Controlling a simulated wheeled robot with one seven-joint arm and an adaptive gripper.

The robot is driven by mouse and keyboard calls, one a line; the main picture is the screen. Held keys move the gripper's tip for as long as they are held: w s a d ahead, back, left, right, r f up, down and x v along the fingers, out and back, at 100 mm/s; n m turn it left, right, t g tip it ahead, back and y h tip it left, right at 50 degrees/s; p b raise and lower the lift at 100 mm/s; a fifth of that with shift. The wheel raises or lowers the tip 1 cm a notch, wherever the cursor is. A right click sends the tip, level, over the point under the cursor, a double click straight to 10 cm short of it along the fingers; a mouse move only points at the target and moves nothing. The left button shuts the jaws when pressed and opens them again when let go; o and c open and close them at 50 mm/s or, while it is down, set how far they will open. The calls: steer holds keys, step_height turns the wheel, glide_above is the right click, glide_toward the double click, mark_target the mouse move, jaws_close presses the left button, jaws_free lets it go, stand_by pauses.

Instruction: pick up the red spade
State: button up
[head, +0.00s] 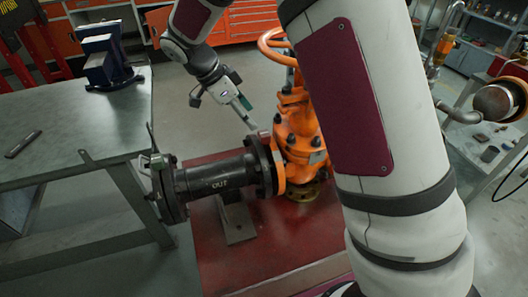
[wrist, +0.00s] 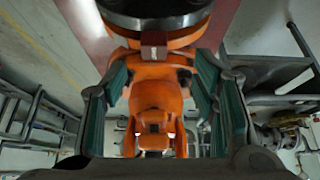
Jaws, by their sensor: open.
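A small dark red tab, which looks like the red spade (wrist: 153,45), stands out in the wrist view between the black flange (wrist: 155,18) and the orange gate valve (wrist: 155,95). In the head view the joint between the black pipe (head: 212,180) marked "OUT" and the orange valve (head: 300,135) is seen from the side; a small reddish edge shows at its top, too small to be sure of. My gripper (head: 245,108) is above this joint, tilted downward. In the wrist view its two green-padded fingers (wrist: 162,67) are apart, one on each side of the tab, with nothing held.
A steel workbench (head: 70,125) with a blue vice (head: 106,58) and a dark flat bar (head: 23,143) stands at the left. Pipework (head: 455,112) and a table are at the right.

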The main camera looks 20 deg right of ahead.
mark_target(263, 133)
steer(key=x, duration=0.2)
steer(key=shift+d+f, duration=0.15)
steer(key=shift+f, duration=0.15)
steer(key=shift+s+p+x, duration=0.2)
steer(key=shift+x, duration=1.1)
steer(key=shift+s+p+x, duration=0.2)
steer(key=shift+x, duration=1.1)
steer(key=shift+d, duration=0.1)
steer(key=shift+c, duration=0.6)
steer(key=shift+r, duration=0.1)
jaws_close()
